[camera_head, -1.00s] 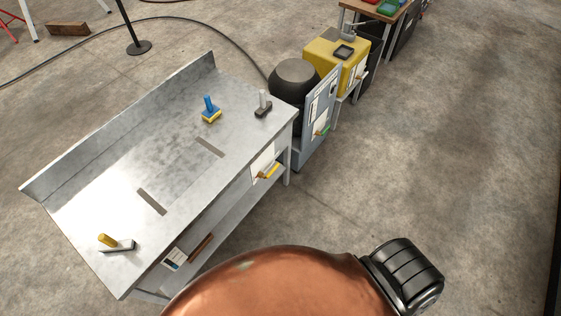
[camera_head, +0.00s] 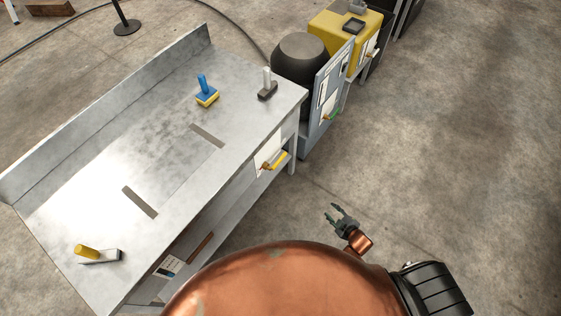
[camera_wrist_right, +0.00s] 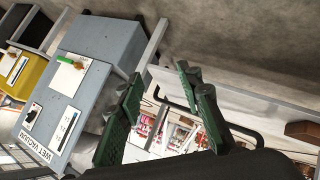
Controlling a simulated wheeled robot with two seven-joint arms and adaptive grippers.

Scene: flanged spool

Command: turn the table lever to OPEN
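The lever on the table's front side (camera_head: 276,160) has a yellow handle and sits by a white placard (camera_head: 267,148) near the table's right end. The handle lies roughly along the table side; the placard's wording is too small to read. My right gripper (camera_head: 338,216) is open and empty, low over the floor, to the right of and below the lever in the head view, well apart from it. Its green fingers (camera_wrist_right: 160,100) stand apart in the right wrist view, where I cannot make out the table lever. My left gripper is not in view.
The metal table (camera_head: 75,185) carries a blue-and-yellow block tool (camera_head: 206,92), a grey-handled one (camera_head: 267,86) and a yellow-handled one (camera_head: 95,254). A grey-blue WET VACUUM cabinet (camera_wrist_right: 105,45) with a green lever (camera_head: 332,114) stands beyond. Floor at right is clear.

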